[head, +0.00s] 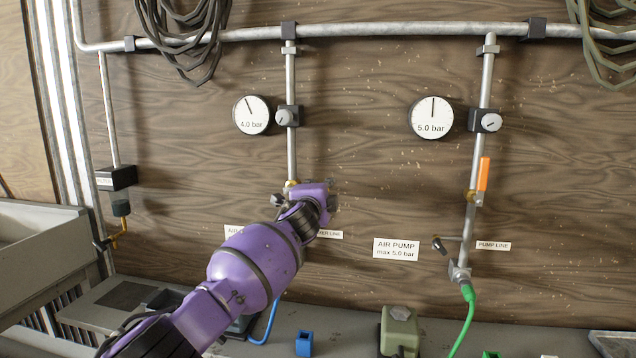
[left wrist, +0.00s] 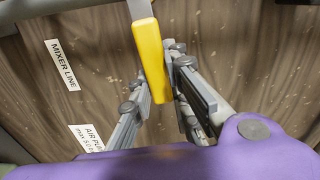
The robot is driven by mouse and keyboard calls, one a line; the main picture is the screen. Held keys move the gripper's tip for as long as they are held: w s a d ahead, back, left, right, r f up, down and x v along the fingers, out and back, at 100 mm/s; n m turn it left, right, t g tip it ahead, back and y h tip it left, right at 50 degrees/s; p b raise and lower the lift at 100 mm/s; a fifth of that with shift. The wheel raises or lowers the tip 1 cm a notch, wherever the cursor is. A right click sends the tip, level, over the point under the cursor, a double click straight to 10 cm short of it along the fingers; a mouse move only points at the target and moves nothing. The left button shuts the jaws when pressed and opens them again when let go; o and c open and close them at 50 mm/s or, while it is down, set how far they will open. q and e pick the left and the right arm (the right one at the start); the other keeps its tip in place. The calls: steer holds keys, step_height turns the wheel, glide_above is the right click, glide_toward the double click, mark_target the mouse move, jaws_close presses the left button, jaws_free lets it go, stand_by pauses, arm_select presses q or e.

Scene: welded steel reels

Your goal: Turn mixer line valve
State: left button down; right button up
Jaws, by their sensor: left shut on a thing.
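My left gripper (head: 312,200) is up against the middle pipe (head: 291,150), below the 4.0 bar gauge (head: 252,115). It hides the mixer line valve in the head view. In the left wrist view, the yellow valve handle (left wrist: 148,50) lies between the fingers of the gripper (left wrist: 160,72), which are shut on it. The handle's angle to the pipe cannot be told. The MIXER LINE label (left wrist: 62,65) shows at the left there, and is partly covered in the head view (head: 330,234). My right gripper is not in view.
On the right, the pump line (head: 485,90) has a 5.0 bar gauge (head: 431,118), an orange handle (head: 484,174) along its pipe and a green hose (head: 466,310). Cable coils (head: 190,40) hang above. A grey bench (head: 340,345) runs below, with a blue block (head: 304,344).

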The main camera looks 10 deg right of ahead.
arm_select(q)
steer(key=shift+f+m, duration=0.6)
steer(key=shift+m, duration=0.1)
steer(key=shift+f, duration=0.1)
steer(key=c, duration=1.6)
jaws_free()
steer(key=shift+c, duration=0.2)
steer(key=v, duration=1.2)
steer(key=shift+d, duration=0.1)
